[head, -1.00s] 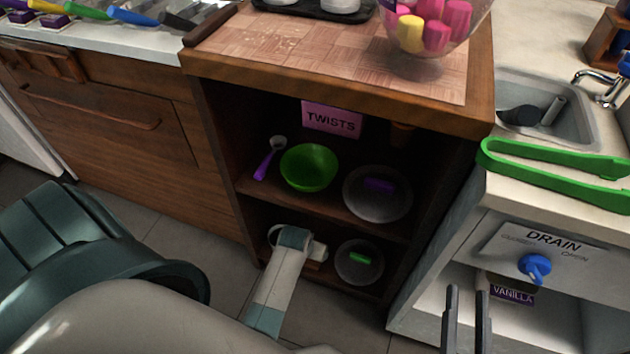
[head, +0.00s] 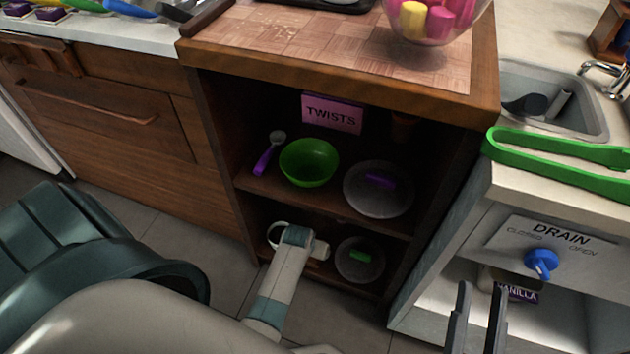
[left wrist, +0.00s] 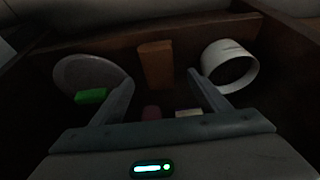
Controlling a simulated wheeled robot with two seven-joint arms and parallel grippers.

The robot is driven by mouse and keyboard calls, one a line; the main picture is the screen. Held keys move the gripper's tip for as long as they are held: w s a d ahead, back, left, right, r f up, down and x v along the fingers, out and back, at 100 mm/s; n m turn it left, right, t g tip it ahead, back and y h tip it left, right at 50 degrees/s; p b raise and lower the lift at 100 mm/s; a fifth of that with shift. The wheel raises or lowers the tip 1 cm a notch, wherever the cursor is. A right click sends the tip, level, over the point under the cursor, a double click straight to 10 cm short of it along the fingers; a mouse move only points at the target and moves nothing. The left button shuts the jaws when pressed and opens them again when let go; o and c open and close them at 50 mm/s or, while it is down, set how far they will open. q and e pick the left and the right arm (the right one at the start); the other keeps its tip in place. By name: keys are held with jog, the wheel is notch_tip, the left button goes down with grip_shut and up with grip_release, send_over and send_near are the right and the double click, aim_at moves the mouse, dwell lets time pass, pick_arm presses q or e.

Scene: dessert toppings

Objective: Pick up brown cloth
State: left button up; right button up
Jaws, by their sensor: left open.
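A flat brown piece (left wrist: 155,65), which looks like the brown cloth, lies on the dark lower shelf in the left wrist view. My left gripper (left wrist: 161,79) is open, its two fingers pointing at the brown piece, one toward each side of it. Nothing is held between them, and I cannot tell if they touch it. In the head view my left arm reaches into the lower shelf, and it mostly hides the cloth and fingertips. My right gripper (head: 482,290) is open and empty in front of the drain cabinet.
On the lower shelf, a round lid with a green handle (left wrist: 91,96) and a white cup-like container (left wrist: 230,66) flank the brown piece. The upper shelf (head: 300,203) holds a green bowl (head: 309,163), a purple scoop (head: 265,158) and a purple-handled lid (head: 378,192).

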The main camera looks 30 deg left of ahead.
pick_arm(q)
jog(key=shift+w+f, duration=0.15)
jog(key=shift+f, duration=0.3)
jog(key=b+x, duration=0.2)
jog(key=x, duration=0.1)
jog(key=shift+d+f+b, duration=0.1)
jog(key=shift+f+b, duration=0.15)
jog(key=shift+b, duration=0.05)
jog(key=shift+w+f, duration=0.2)
jog(key=shift+f, duration=0.1)
pick_arm(e)
jog(key=d+r+t, duration=0.3)
jog(key=r+t, duration=0.1)
jog(key=r, duration=0.2)
jog(key=shift+d+y, duration=0.15)
jog(key=shift+y, duration=0.25)
pick_arm(q)
jog(key=shift+f, duration=0.25)
pick_arm(e)
jog(key=shift+s+r, duration=0.1)
jog(key=shift+r, duration=0.15)
pick_arm(q)
jog(key=c, duration=1.1)
